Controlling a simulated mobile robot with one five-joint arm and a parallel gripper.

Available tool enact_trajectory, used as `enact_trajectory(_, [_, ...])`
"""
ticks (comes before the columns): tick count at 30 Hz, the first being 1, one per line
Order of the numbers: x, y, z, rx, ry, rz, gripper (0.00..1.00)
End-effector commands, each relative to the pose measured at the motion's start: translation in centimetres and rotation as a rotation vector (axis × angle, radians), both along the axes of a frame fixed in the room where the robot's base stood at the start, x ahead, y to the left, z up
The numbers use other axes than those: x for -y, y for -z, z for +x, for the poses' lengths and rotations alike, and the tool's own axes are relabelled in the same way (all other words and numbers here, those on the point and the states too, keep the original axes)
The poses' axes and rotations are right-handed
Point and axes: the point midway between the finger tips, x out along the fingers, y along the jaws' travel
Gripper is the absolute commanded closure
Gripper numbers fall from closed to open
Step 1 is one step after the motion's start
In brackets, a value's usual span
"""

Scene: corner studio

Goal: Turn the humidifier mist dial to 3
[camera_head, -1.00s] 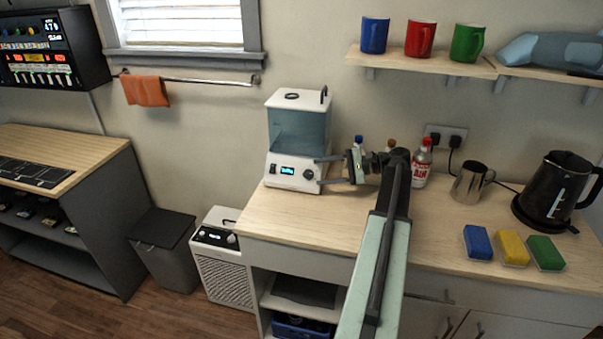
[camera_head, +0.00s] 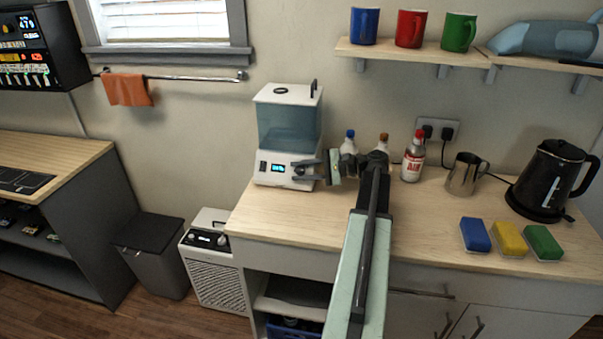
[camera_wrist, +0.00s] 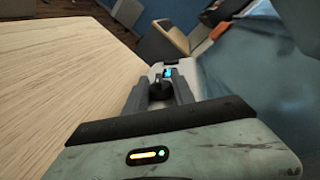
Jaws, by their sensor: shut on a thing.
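The humidifier (camera_head: 290,122) stands on the wooden counter against the wall, with a white base, a bluish clear tank and a white lid. Its front has a small lit cyan display (camera_head: 278,168), also visible in the wrist view (camera_wrist: 168,73). My gripper (camera_head: 300,172) reaches in from the right at the base front and is shut on the dark mist dial (camera_wrist: 160,89). In the wrist view the dial sits between the two grey fingers. The fingers hide much of the dial in the head view, and I cannot read its setting.
Bottles stand right of the humidifier, including a red-capped one (camera_head: 413,160). A steel jug (camera_head: 464,175), a black kettle (camera_head: 545,180) and blue, yellow and green sponges (camera_head: 509,238) are further right. The counter (camera_head: 285,218) is clear in front.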

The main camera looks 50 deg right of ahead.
Motion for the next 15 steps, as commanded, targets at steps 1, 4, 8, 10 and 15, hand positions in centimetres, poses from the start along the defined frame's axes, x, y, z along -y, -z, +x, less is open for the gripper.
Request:
enact_trajectory(1, [-0.3,1.1,0.0,0.041,0.032,0.021,1.00])
enact_trajectory(4, [-0.4,1.1,0.0,0.107,0.089,0.063,1.00])
enact_trajectory(8, [-0.3,0.7,0.1,0.171,0.143,0.103,1.00])
enact_trajectory(10, [-0.2,0.4,0.1,0.189,0.158,0.114,1.00])
enact_trajectory(15, [-0.1,-0.1,0.2,0.198,0.164,0.121,1.00])
